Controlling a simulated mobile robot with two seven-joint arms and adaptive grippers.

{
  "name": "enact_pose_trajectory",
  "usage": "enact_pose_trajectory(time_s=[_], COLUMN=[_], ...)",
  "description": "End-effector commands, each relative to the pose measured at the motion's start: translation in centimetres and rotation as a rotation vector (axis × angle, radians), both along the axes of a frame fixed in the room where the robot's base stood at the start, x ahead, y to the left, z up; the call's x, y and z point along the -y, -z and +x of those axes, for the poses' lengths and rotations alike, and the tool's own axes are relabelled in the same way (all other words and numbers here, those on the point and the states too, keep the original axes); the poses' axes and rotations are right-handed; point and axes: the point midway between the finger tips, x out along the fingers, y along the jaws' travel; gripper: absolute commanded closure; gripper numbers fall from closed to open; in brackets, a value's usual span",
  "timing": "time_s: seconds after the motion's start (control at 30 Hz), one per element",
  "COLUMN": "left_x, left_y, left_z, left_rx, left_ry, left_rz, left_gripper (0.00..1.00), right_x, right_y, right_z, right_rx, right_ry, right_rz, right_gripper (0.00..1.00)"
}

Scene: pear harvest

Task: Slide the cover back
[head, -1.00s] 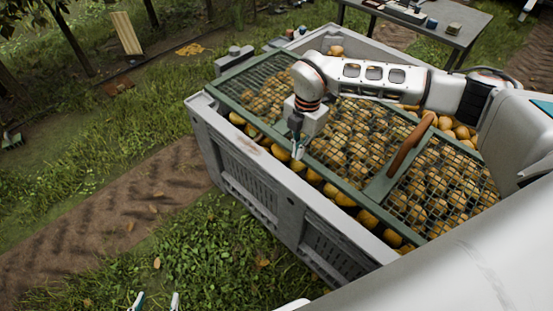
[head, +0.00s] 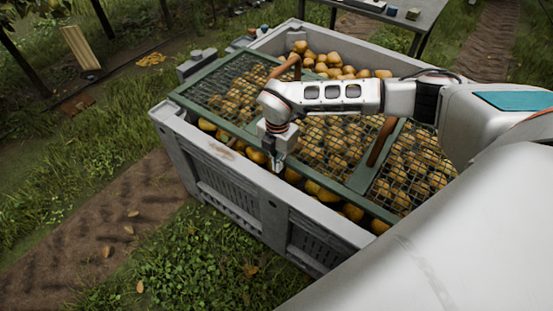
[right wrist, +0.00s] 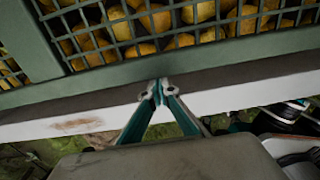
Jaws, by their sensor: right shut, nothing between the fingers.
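The cover (head: 243,132) is a green frame with wire mesh and brown handles (head: 382,142). It lies on top of a grey crate (head: 172,130) full of pears (head: 322,62), with a strip of bare pears along the near and far sides. My right gripper (head: 277,165) is shut and empty, pointing down at the cover's near edge. In the right wrist view its closed fingertips (right wrist: 161,92) show over the pale crate rim (right wrist: 80,122), close to the green frame (right wrist: 90,88); whether they touch it I cannot tell. My left gripper is not in view.
A grey table (head: 425,18) with small items stands behind the crate. A leaning wooden board (head: 81,48) is at the far left. Grass and a dirt track (head: 85,215) lie open left of the crate.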

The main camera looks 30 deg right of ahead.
Motion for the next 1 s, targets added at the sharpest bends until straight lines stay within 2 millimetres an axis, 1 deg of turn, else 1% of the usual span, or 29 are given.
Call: enact_pose_trajectory(time_s=[0.27, 0.37, 0.47, 0.57, 0.8, 1.0], left_x=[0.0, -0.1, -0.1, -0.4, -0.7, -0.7], left_y=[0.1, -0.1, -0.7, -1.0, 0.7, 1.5], left_z=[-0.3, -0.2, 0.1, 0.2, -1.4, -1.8], left_rx=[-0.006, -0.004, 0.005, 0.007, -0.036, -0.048], left_ry=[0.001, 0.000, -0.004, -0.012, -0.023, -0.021], left_rz=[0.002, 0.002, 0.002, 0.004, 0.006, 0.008], left_gripper=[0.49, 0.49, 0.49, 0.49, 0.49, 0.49], right_x=[0.0, 0.5, 2.2, 4.9, 11.0, 15.8], right_y=[0.0, -0.2, -0.4, -0.6, -0.2, 0.2], right_z=[0.0, 0.3, 1.0, 2.1, 4.6, 6.5], right_rx=[0.001, 0.001, 0.004, 0.005, 0.003, 0.000], right_ry=[0.000, 0.002, 0.006, 0.009, 0.007, 0.007], right_rz=[0.000, -0.001, -0.004, -0.004, -0.004, -0.004], right_gripper=[1.00, 1.00, 1.00, 1.00, 1.00, 1.00])
